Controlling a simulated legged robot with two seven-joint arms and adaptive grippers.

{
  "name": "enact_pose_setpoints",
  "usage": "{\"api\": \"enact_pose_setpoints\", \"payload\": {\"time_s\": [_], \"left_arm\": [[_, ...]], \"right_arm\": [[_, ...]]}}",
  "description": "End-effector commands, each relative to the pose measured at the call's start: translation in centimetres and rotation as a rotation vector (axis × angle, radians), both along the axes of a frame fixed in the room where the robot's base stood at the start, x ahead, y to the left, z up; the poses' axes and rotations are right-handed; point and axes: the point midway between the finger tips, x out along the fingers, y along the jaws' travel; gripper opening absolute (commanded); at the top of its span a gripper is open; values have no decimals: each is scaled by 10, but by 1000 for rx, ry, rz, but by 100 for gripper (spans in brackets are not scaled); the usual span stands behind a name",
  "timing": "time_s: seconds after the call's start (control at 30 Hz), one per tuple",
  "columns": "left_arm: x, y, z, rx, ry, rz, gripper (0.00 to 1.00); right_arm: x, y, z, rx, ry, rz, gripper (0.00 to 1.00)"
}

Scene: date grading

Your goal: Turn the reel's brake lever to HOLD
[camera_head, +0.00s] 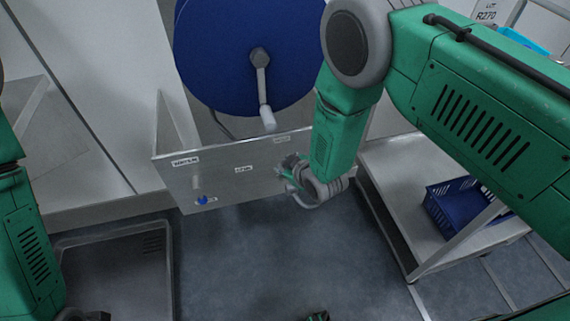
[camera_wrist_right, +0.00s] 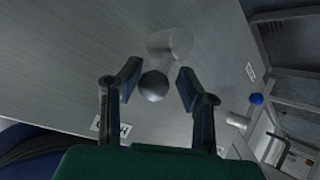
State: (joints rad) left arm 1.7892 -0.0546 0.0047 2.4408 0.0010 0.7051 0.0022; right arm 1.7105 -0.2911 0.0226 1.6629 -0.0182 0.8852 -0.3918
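The brake lever shows in the right wrist view as a dark ball knob (camera_wrist_right: 153,87) on a pale stem and base on the grey metal panel. My right gripper (camera_wrist_right: 156,88) is open, its two fingers on either side of the ball, with a gap visible on the right. In the head view my right gripper (camera_head: 296,180) is at the right part of the panel (camera_head: 225,187) and hides the lever. A label (camera_wrist_right: 111,128) is on the panel near the left finger; I cannot read it surely. My left arm is at the left edge; its gripper is not clearly visible.
The blue reel (camera_head: 215,55) with its crank handle (camera_head: 266,118) stands behind the panel. A blue knob (camera_head: 202,200) is at the panel's lower left. A grey tray (camera_head: 110,265) lies lower left. A blue basket (camera_head: 455,215) sits on a shelf at right.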

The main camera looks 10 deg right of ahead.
Motion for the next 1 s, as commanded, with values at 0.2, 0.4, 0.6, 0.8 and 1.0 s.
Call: {"api": "enact_pose_setpoints", "payload": {"time_s": [0.2, 0.4, 0.6, 0.8, 1.0], "left_arm": [[-2, 0, 1, 0, -2, 0, 46], [-2, 0, 1, 0, -3, 0, 46], [-2, 0, 1, 0, -3, 0, 46], [-2, 0, 1, 0, -3, 0, 46], [-2, 0, 1, 0, -3, 0, 46]], "right_arm": [[-3, -2, 6, 0, -4, -1, 32], [-29, -10, 26, -1, -3, -1, 32], [-61, -19, 50, -1, -1, 0, 32], [-84, -25, 66, 0, 1, 0, 32], [-91, -27, 72, 0, 0, 0, 32]]}}
